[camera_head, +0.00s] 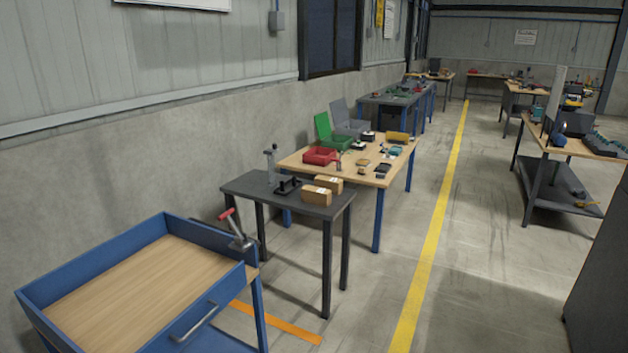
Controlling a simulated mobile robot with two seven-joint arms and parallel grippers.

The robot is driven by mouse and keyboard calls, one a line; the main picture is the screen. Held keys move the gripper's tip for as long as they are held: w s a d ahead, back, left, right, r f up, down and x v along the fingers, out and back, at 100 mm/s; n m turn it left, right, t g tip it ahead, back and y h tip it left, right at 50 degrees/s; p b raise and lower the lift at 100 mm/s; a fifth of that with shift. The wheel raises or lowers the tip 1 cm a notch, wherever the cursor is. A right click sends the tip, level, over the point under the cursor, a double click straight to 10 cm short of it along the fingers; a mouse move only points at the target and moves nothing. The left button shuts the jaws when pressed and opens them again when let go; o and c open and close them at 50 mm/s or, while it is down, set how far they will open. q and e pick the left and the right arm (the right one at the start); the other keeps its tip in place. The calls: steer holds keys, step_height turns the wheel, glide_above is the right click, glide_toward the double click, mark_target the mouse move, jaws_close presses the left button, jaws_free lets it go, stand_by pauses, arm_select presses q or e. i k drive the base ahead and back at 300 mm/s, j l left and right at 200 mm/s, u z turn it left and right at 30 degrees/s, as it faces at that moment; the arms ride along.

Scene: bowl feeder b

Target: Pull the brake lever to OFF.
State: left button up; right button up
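A lever with a red grip (227,213) and a grey shaft stands at the right corner of a blue cart (62,277). It looks like the brake lever. It is tilted, with its grip up and to the left of its grey base (242,243). No ON or OFF marking can be read from here. Neither of my grippers is in view.
The cart has a wooden top, raised blue edges and a front handle (196,322). Behind it stands a dark table (328,212) with two cardboard boxes (322,190). A wooden table (377,181) with bins is beyond. Floor along the yellow line (437,222) is clear.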

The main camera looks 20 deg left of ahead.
mark_target(226, 215)
steer(key=i+u, duration=0.2)
steer(key=i, duration=0.3)
steer(key=i+u, duration=0.2)
steer(key=i, duration=0.35)
steer(key=i+u, duration=0.2)
steer(key=i, duration=0.3)
steer(key=i+l+u, duration=0.25)
steer(key=i, duration=0.25)
steer(key=u, duration=1.3)
steer(key=i+l, duration=0.15)
steer(key=l, duration=0.25)
steer(key=i+l, duration=0.15)
steer(key=l, duration=0.2)
steer(key=i+l, duration=0.15)
steer(key=l, duration=0.25)
steer(key=i+l, duration=0.15)
steer(key=l, duration=0.2)
steer(key=i+l, duration=0.15)
steer(key=l, duration=0.25)
